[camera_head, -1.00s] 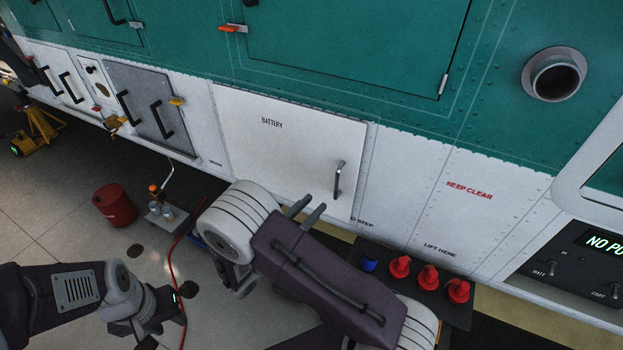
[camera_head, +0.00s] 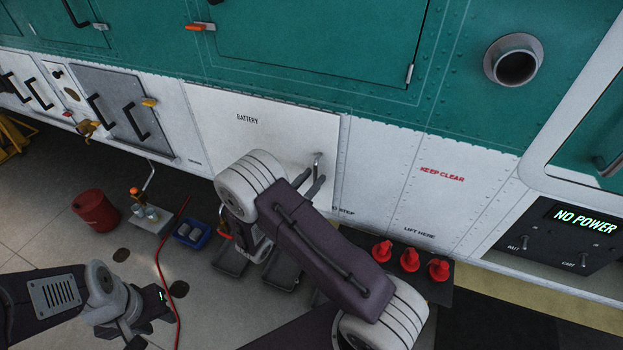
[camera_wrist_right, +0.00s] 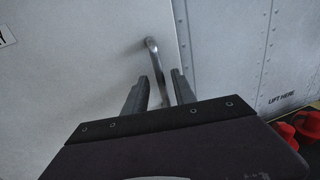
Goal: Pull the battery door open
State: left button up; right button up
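The battery door (camera_head: 225,125) is a white panel marked BATTERY, low on the aircraft's side; it looks flush with the panels around it. Its grey bar handle (camera_head: 318,160) is near the door's right edge. My right gripper (camera_head: 311,184) is at the handle with its fingers apart. In the right wrist view the handle (camera_wrist_right: 152,55) runs down between the two fingers of my right gripper (camera_wrist_right: 158,88), with a gap visible on each side. My right arm hides the door's lower part. My left gripper (camera_head: 135,318) is low at the left, away from the door; its fingers are unclear.
Red cones (camera_head: 410,259) stand on a dark mat below the panels, right of my right arm. A red can (camera_head: 95,210), a blue tray (camera_head: 192,233) and a red hose (camera_head: 163,265) are on the floor at left. A NO POWER panel (camera_head: 580,222) is at right.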

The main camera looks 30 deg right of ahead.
grip_shut()
dwell(1.3)
